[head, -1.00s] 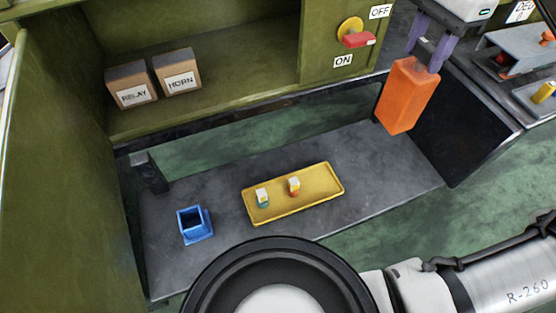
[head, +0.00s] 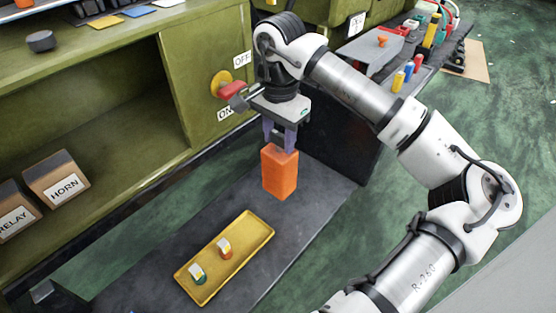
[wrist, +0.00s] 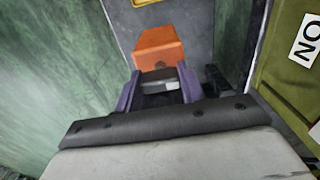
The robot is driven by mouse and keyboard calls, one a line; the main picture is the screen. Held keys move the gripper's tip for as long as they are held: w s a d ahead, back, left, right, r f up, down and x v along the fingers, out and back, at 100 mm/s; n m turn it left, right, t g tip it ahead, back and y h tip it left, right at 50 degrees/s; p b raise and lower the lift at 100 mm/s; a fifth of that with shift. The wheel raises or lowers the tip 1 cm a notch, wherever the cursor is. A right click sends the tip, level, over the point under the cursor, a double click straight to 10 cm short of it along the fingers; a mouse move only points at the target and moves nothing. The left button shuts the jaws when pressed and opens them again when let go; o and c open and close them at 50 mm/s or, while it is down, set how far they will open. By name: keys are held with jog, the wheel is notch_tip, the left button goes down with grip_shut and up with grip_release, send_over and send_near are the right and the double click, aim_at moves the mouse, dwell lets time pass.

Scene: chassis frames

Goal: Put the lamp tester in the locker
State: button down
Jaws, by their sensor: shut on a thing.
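An orange block (head: 280,174), which looks like the lamp tester, hangs upright from my gripper (head: 280,146). The purple fingers are shut on its top end. In the wrist view the orange block (wrist: 158,47) sits between and beyond the fingertips (wrist: 160,88). It is held above the right part of the grey low bench (head: 322,172), apart from it as far as I can tell. The green cabinet (head: 110,95), which may be the locker, has an open compartment to the left of my gripper. No label names it as the locker.
RELAY (head: 15,212) and HORN (head: 57,178) boxes stand in the open compartment. A red-handled switch (head: 231,88) sticks out near my gripper. A yellow tray (head: 262,232) with two small pieces lies on the bench. Bottles and tools crowd the right-hand counter (head: 378,75).

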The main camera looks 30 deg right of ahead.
aim_at(279, 160)
jog(key=shift+f, duration=3.45)
jog(key=shift+f, duration=0.15)
jog(key=c, duration=0.9)
grip_release()
jog(key=shift+o, duration=0.2)
